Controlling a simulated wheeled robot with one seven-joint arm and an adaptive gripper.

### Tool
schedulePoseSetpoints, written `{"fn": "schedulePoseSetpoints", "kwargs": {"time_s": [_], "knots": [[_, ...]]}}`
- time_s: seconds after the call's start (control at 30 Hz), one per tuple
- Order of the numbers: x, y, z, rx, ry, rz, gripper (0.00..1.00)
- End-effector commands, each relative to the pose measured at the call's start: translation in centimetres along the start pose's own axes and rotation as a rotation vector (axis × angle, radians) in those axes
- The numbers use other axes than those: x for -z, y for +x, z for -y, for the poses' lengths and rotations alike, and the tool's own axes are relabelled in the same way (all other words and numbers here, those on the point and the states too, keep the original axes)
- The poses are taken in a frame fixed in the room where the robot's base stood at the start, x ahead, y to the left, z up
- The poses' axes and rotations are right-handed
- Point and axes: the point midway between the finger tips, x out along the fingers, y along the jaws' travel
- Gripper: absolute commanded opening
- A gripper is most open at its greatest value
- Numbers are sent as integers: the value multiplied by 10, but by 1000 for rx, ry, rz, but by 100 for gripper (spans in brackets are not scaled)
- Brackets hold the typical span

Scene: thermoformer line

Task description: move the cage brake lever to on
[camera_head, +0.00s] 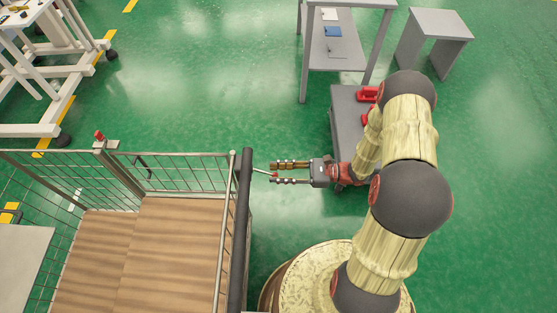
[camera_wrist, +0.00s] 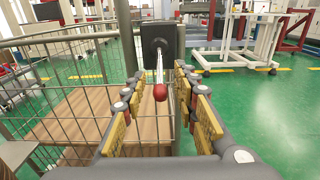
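The cage brake lever (camera_wrist: 160,70) is a thin metal rod with a red ball knob (camera_wrist: 160,92). It comes out of a dark box (camera_wrist: 158,48) on the cage's corner post. In the head view the lever (camera_head: 262,171) sticks out to the right from the cage (camera_head: 189,192). My gripper (camera_head: 273,173) points left at it, with its two fingers apart. In the wrist view my gripper (camera_wrist: 158,80) is open, with the knob between the fingers and no clear contact. I see no on or off marking.
The cage has wire sides, a wooden floor and a thick dark post (camera_head: 241,215) near my gripper. A grey cart (camera_head: 345,110) with red items and a grey table (camera_head: 331,50) stand behind. Green floor is clear between the cage and the table.

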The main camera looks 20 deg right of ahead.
Motion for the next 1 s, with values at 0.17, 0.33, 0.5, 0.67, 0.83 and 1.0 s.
{"fn": "schedulePoseSetpoints", "kwargs": {"time_s": [0.17,0.33,0.5,0.67,0.83,1.0], "knots": [[0,0,0,0,0,0,36],[0,0,0,0,0,1,36],[-1,-10,1,3,-1,1,36],[0,-25,1,3,-1,1,36],[-1,-40,1,2,-1,1,36],[-1,-55,0,2,0,1,36]]}}
